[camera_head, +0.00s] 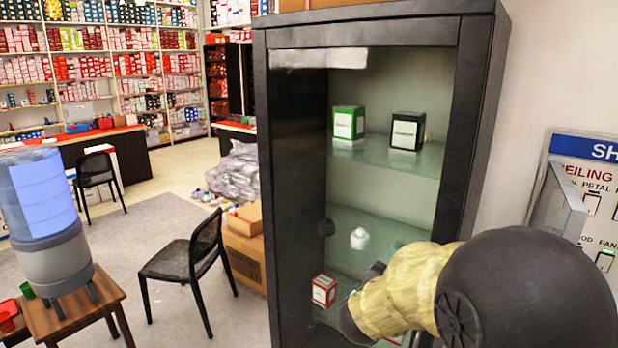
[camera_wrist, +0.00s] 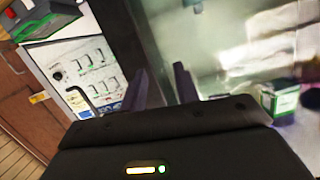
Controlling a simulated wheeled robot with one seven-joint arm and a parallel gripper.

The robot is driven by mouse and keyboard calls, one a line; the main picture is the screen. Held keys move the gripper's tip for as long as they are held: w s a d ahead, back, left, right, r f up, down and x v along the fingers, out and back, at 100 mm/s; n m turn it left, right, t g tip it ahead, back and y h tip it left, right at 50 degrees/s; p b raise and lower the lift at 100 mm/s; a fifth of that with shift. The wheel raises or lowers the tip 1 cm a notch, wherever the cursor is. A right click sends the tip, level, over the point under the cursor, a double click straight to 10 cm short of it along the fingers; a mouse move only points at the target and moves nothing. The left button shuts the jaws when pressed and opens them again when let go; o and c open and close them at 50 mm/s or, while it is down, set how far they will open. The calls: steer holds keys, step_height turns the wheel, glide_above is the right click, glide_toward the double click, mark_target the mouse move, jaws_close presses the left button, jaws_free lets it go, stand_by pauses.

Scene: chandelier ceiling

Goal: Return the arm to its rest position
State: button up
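My arm reaches in from the lower right in the head view, a dark round joint and a yellowish link in front of the cabinet's lower shelves. The fingers of my gripper are not clear there. In the wrist view my gripper (camera_wrist: 160,80) shows two dark fingers standing apart with nothing between them. The dark glass-shelved cabinet (camera_head: 290,180) stands close in front of me, and my arm hides part of its lower right.
Boxes stand on the shelves: green (camera_head: 348,122), black (camera_head: 407,130) and red-white (camera_head: 324,290). A green-white box (camera_wrist: 282,100) shows right in the wrist view. A sign board (camera_head: 590,190) stands right. A black chair (camera_head: 188,265) and a water dispenser (camera_head: 45,205) stand left; carpet lies between.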

steer(key=s+a+f+n+g+y, duration=0.2)
steer(key=s+a+f+n+y, duration=0.2)
steer(key=a+f+n+y, duration=0.4)
steer(key=s+d+f+g+y, duration=0.1)
steer(key=s+f+g, duration=0.2)
steer(key=s, duration=0.4)
steer(key=s+d+f+n+g, duration=0.1)
steer(key=s+f+g, duration=0.3)
steer(key=s, duration=0.3)
steer(key=shift+s+f+g+y, duration=0.3)
steer(key=shift+s+f+y, duration=0.05)
steer(key=shift+s+y, duration=0.05)
steer(key=shift+w, duration=0.15)
